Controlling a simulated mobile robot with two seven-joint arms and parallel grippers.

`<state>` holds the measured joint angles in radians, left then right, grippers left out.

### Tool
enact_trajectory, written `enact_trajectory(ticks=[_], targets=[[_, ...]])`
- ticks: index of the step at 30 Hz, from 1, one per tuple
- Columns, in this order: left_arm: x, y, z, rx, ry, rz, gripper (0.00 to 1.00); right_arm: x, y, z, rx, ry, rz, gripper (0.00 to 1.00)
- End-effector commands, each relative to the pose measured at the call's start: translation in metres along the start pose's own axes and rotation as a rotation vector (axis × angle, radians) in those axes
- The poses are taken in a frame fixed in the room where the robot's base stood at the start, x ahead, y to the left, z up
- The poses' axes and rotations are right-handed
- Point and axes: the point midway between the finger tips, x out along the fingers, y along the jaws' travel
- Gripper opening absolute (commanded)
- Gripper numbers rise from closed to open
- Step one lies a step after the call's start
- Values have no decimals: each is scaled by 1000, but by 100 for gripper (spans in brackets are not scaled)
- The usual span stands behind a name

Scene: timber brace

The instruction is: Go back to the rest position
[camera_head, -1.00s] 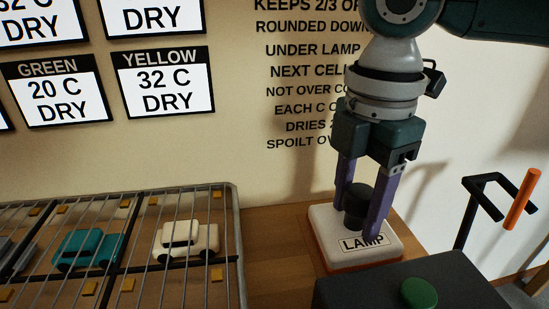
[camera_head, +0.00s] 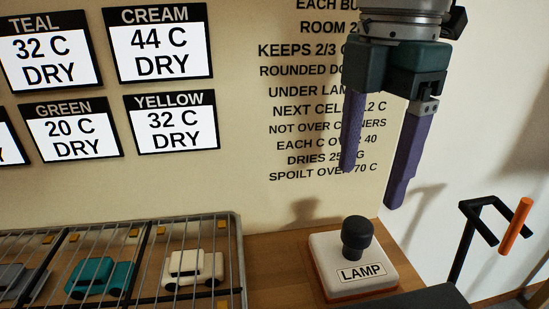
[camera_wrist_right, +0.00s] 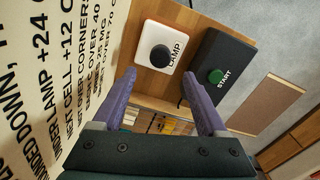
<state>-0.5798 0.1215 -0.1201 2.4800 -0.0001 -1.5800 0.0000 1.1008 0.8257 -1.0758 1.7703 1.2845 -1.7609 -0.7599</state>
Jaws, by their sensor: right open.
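My right gripper (camera_head: 374,148) hangs fingers down in front of the wall text, above and apart from the lamp switch. Its two purple fingers are spread with nothing between them. They also show in the right wrist view (camera_wrist_right: 158,92). The lamp switch (camera_head: 372,279) is a white box with a black knob (camera_head: 357,237) and a "LAMP" label. It stands on the wooden bench and also shows in the right wrist view (camera_wrist_right: 182,31). My left gripper is in neither view.
A dark box with a green START button (camera_wrist_right: 216,76) stands beside the lamp switch. A black bracket with an orange bar (camera_head: 515,225) is at the right.

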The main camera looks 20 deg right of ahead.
Motion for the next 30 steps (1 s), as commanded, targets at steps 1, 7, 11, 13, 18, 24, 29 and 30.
enact_trajectory(ticks=[1, 7, 11, 13, 18, 24, 29, 30], targets=[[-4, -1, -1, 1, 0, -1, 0, -9, 1, 0, 0, 0, 2, 76], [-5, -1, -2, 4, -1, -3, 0, -19, 0, 0, 0, 0, -1, 76], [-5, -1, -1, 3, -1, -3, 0, -19, 0, 0, 0, 1, -1, 76], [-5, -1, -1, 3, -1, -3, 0, -19, 0, 0, 0, 0, -1, 76], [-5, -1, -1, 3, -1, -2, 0, -18, 0, 0, 0, 0, -1, 76], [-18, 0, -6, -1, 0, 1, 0, -20, -4, -12, -3, 13, 5, 76], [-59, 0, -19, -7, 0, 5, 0, -25, -19, -57, 36, 88, 47, 76], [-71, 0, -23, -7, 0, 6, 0, -27, -25, -71, 65, 122, 62, 76]])
